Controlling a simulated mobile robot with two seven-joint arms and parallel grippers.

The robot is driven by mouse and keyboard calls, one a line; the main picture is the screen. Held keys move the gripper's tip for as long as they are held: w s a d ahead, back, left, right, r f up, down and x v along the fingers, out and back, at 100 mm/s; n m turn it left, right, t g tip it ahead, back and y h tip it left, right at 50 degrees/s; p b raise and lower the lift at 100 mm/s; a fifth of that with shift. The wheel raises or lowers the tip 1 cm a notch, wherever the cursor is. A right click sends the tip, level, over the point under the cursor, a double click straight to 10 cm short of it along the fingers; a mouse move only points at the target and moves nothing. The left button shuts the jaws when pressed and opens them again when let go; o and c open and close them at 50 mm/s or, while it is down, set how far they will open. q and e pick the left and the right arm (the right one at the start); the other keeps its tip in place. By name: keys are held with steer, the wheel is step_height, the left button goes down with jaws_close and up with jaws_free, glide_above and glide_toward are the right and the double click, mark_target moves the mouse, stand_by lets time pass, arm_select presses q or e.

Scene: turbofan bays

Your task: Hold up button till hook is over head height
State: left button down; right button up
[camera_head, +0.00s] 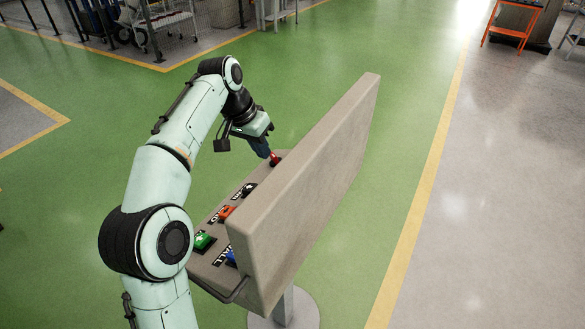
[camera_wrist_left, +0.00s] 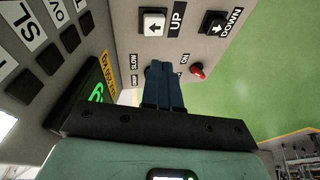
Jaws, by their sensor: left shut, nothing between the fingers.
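In the left wrist view the white up button (camera_wrist_left: 153,23), with a black arrow, sits beside its UP label. A black down button (camera_wrist_left: 216,25) is to its right. My left gripper (camera_wrist_left: 164,66) is shut and empty. Its dark blue fingertips overlap the panel below the up button in the picture, close to a SLOW label; what lies behind them is hidden, and contact cannot be told. In the head view my left gripper (camera_head: 268,155) reaches down to the far end of the control console (camera_head: 318,195), beside a red knob (camera_head: 275,159). No hook is in view.
The console also carries a green button (camera_head: 203,240), an orange one (camera_head: 227,211) and a partly hidden blue one (camera_head: 231,256). Its tall back plate rises right of my arm. A green-lit display (camera_wrist_left: 98,95) is left of the fingers. Open green floor surrounds the console.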

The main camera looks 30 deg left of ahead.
arm_select(q)
steer(key=x, duration=0.4)
steer(key=b+x, duration=0.1)
steer(key=x, duration=0.3)
steer(key=b+x, duration=0.1)
steer(key=x, duration=0.4)
steer(key=shift+s+d+f, duration=0.1)
steer(key=shift+s+d, duration=0.15)
steer(key=shift+d, duration=0.2)
steer(key=shift+d+f, duration=0.15)
steer(key=shift+f, duration=0.1)
arm_select(e)
steer(key=shift+g, duration=0.3)
steer(key=s+f, duration=0.3)
